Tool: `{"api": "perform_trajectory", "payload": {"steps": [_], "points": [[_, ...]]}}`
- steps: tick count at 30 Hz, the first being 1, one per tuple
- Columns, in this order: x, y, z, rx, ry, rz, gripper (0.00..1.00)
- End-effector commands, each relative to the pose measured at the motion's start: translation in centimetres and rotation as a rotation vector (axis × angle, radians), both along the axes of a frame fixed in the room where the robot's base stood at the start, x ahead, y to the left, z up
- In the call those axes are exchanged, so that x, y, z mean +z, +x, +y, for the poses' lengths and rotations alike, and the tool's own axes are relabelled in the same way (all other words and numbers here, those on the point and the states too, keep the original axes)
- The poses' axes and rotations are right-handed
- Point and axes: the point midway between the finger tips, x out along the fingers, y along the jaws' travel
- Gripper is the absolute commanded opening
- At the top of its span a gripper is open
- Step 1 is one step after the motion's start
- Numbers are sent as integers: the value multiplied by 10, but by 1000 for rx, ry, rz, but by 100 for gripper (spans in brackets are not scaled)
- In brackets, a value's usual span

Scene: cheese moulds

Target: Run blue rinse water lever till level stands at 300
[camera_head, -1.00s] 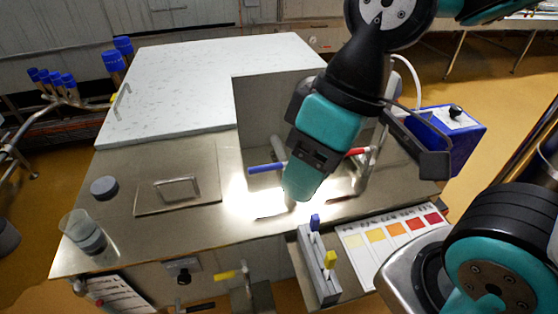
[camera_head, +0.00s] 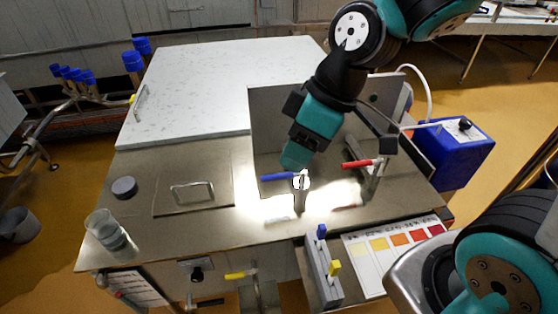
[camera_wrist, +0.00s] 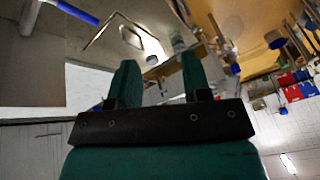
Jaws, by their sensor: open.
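The blue lever (camera_head: 278,177) sticks out to the left from a small upright tap (camera_head: 302,184) on the steel worktop. Its blue end also shows at the top left of the wrist view (camera_wrist: 78,11). My gripper (camera_head: 293,158) is above and behind the lever, apart from it as far as I can tell. In the wrist view its two teal fingers (camera_wrist: 160,82) stand apart with nothing between them. A clear beaker (camera_head: 104,230) stands at the worktop's front left corner. I cannot read any level mark or number.
A red lever (camera_head: 357,164) sits on a second tap to the right. A steel splash panel (camera_head: 268,130) rises behind the taps. A handled hatch (camera_head: 193,205) is left.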

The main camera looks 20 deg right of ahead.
Motion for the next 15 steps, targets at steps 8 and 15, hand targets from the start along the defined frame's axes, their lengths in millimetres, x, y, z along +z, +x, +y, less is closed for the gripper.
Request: {"api": "perform_trajectory", "payload": {"steps": [8,15], "points": [[-27,90,-60,323,-74,-263,44],[-54,107,-83,447,-130,-355,44]]}}
